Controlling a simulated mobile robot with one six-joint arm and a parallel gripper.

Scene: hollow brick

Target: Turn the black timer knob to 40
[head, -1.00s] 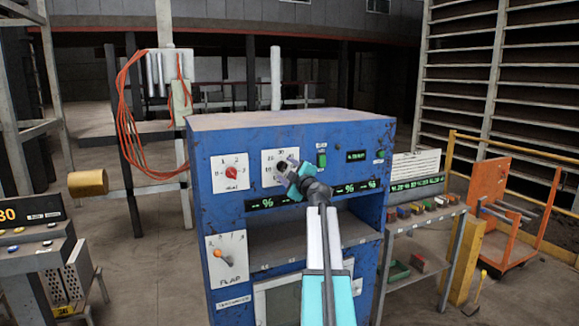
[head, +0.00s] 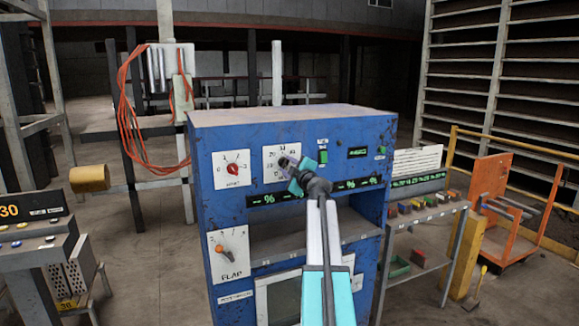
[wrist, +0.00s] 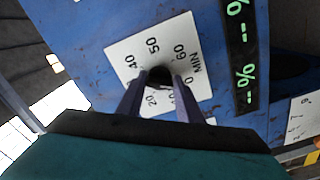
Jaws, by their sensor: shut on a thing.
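The black timer knob (wrist: 159,74) sits on a white dial plate (wrist: 124,52) marked 20, 40, 50, 60 and MIN in the wrist view. My gripper (wrist: 159,84) is shut on the knob, one finger on each side. The knob's pointer cannot be made out, so its setting cannot be read. In the head view the same dial plate (head: 270,154) is on the upper front of the blue machine (head: 300,122). My gripper (head: 285,163) covers the knob and part of the scale there.
A red knob (head: 232,169) on its own dial is left of the timer. Below are an orange FLAP lever (head: 222,250) and a green display strip (head: 262,199). A green switch (head: 323,156) is to the right. An open shelf recess lies under my gripper.

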